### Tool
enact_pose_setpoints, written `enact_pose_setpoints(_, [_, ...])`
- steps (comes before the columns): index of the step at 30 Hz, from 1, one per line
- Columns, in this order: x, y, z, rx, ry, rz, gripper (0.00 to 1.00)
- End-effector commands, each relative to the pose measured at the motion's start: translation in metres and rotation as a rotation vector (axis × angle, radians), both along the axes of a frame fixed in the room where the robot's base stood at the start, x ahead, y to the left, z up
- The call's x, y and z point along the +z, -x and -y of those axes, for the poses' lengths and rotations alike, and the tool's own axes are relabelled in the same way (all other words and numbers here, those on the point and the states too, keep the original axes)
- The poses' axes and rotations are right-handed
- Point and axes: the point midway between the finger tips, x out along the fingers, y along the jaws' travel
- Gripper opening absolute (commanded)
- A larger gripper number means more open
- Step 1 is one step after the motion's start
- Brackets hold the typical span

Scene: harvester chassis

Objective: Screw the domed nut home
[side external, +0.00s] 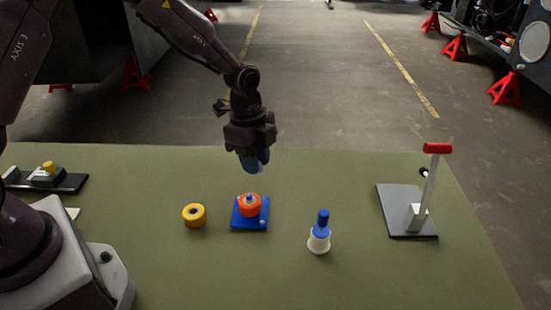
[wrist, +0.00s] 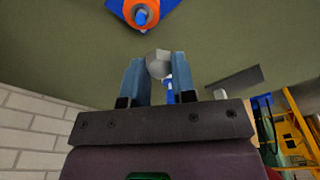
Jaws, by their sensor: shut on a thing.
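The domed nut (wrist: 158,64) is pale grey and faceted in the wrist view. It sits between the two blue fingers of my gripper (wrist: 153,72), which is shut on it. In the side external view, my gripper (side external: 255,162) hangs above and behind the blue base (side external: 237,222), apart from it. The fingers hide most of the nut there. On the base sits an orange ring (side external: 249,208) around a blue post (side external: 250,197), whose tip shows in the middle. The orange ring (wrist: 128,14) and post (wrist: 141,17) also show at the top of the wrist view.
A yellow ring (side external: 194,215) lies left of the base. A white holder (side external: 319,240) with a blue-handled piece (side external: 322,217) stands to the right. A red-handled lever (side external: 437,149) on a grey plate (side external: 392,204) is farther right. The green mat between them is clear.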

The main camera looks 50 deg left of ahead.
Motion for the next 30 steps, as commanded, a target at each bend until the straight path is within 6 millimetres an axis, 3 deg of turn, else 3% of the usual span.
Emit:
enact_pose_setpoints(8, [0.004, 0.02, -0.002, 0.002, 0.001, -0.001, 0.03])
enact_pose_setpoints(21, [-0.039, 0.022, -0.002, 0.016, 0.0, -0.004, 0.03])
enact_pose_setpoints(30, [-0.051, 0.022, -0.002, 0.021, 0.0, -0.001, 0.02])
